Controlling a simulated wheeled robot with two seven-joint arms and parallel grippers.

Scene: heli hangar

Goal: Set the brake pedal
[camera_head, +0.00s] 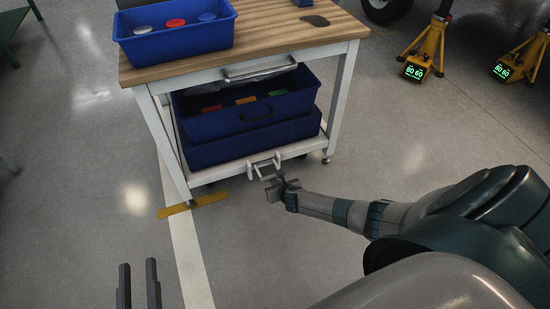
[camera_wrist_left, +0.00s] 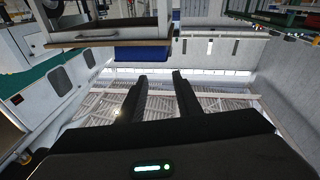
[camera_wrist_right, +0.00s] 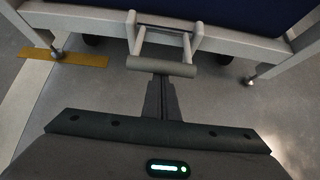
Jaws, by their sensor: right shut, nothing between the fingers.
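The brake pedal (camera_head: 264,162) is a light frame with a crossbar, sticking out low from the front edge of the cart (camera_head: 240,167). In the right wrist view its grey crossbar (camera_wrist_right: 162,66) lies straight ahead of the fingers. My right gripper (camera_head: 273,181) is shut and empty, just in front of the pedal. In the right wrist view its fingertips (camera_wrist_right: 160,78) reach the crossbar's near edge; I cannot tell whether they touch it. My left gripper (camera_head: 138,264) is open and empty, low at the lower left, away from the cart. Its spread fingers (camera_wrist_left: 158,78) show in the left wrist view.
The cart has a wooden top (camera_head: 273,34) bearing a blue bin (camera_head: 180,43), with more blue bins (camera_head: 235,147) on the lower shelf. Casters (camera_head: 326,159) stand on the floor. Yellow jacks (camera_head: 430,45) stand at the upper right. The floor in front is clear.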

